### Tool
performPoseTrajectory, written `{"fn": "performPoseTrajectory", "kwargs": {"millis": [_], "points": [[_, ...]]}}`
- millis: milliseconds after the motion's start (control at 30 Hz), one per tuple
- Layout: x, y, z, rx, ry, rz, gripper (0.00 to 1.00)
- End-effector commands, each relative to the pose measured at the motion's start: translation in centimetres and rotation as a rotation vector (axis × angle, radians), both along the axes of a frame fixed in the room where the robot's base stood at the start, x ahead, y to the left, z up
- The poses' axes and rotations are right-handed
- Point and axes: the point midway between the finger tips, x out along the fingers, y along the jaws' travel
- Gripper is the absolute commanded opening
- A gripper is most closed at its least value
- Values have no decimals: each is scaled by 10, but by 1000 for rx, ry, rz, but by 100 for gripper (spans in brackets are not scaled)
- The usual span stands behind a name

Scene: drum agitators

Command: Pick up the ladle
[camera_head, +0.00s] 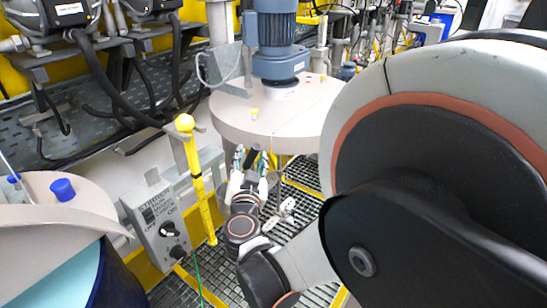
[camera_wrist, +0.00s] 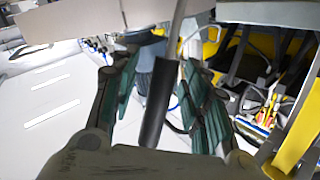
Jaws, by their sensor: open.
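The ladle (camera_wrist: 158,108) shows in the wrist view as a black cylindrical handle with a thin grey metal rod running up from it. The handle lies between the two green-padded fingers of my gripper (camera_wrist: 157,70), with gaps visible on both sides. My gripper is open. In the head view my gripper (camera_head: 251,162) is below the front rim of the round drum lid, with its fingers pointing up. A short dark piece between them appears to be the handle. The ladle's bowl cannot be made out.
A beige drum lid (camera_head: 228,118) carries a blue motor (camera_head: 277,45). A yellow post (camera_head: 200,190) and a grey switch box (camera_head: 163,222) stand left of my gripper. Another drum (camera_head: 70,220) is at the lower left. Metal grating (camera_head: 305,205) covers the floor.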

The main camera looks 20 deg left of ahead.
Motion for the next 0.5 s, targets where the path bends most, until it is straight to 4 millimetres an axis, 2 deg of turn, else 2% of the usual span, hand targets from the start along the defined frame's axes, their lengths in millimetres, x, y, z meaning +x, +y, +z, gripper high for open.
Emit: {"fn": "performPoseTrajectory", "kwargs": {"millis": [200,267,400,500], "points": [[-1,0,0,0,0,0,42],[-1,0,0,0,0,0,31],[-1,0,0,0,0,0,0],[-1,0,0,0,0,0,0]]}}
